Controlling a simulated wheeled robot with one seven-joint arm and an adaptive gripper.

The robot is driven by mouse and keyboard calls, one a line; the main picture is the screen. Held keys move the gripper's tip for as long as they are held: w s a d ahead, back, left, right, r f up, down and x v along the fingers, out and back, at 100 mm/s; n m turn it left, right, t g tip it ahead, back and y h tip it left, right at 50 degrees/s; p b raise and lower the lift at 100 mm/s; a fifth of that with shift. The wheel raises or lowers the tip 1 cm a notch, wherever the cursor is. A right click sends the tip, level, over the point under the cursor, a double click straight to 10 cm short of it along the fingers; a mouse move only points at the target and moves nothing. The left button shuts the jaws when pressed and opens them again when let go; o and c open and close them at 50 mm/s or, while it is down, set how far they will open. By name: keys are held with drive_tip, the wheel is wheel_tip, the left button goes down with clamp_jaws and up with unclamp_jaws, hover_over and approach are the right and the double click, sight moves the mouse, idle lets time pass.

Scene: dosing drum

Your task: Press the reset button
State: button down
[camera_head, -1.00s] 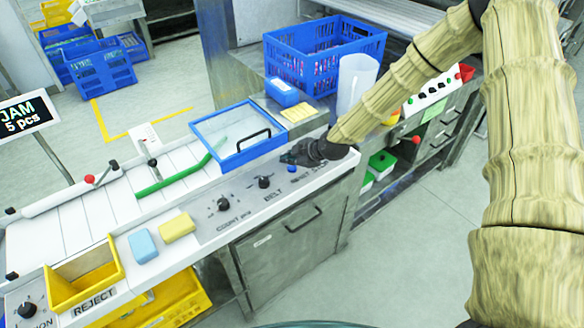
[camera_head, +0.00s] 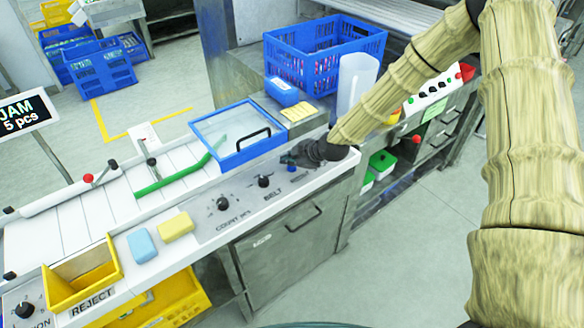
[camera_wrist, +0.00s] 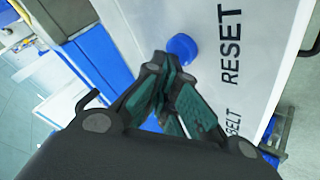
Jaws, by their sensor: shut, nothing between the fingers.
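The reset button is a blue round cap (camera_wrist: 182,47) on the white panel beside the printed word RESET in the wrist view. In the head view, the blue button (camera_head: 292,168) shows at the right end of the control panel, just in front of my gripper (camera_head: 287,158). My gripper is shut and empty, low over the panel. In the wrist view, my fingers (camera_wrist: 164,75) point down close beside the button, and the button's cap shows uncovered above them. I cannot tell whether the fingers touch the panel.
Black BELT (camera_head: 264,181) and COUNT (camera_head: 222,204) knobs sit left along the panel. A blue-framed clear lid (camera_head: 238,135) with a black handle lies behind. A translucent cylinder (camera_head: 356,84) and a blue crate (camera_head: 322,55) stand farther back. A sign (camera_head: 24,116) reads JAM 5 pcs.

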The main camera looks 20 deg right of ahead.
sight(290, 168)
drive_tip(key=shift+f+b, duration=0.4)
drive_tip(key=shift+f, duration=0.05)
idle(0.8)
idle(0.4)
drive_tip(key=shift+r+p, duration=0.45)
drive_tip(key=shift+r, duration=0.45)
drive_tip(key=shift+r+p, duration=1.25)
drive_tip(key=shift+r, duration=1.25)
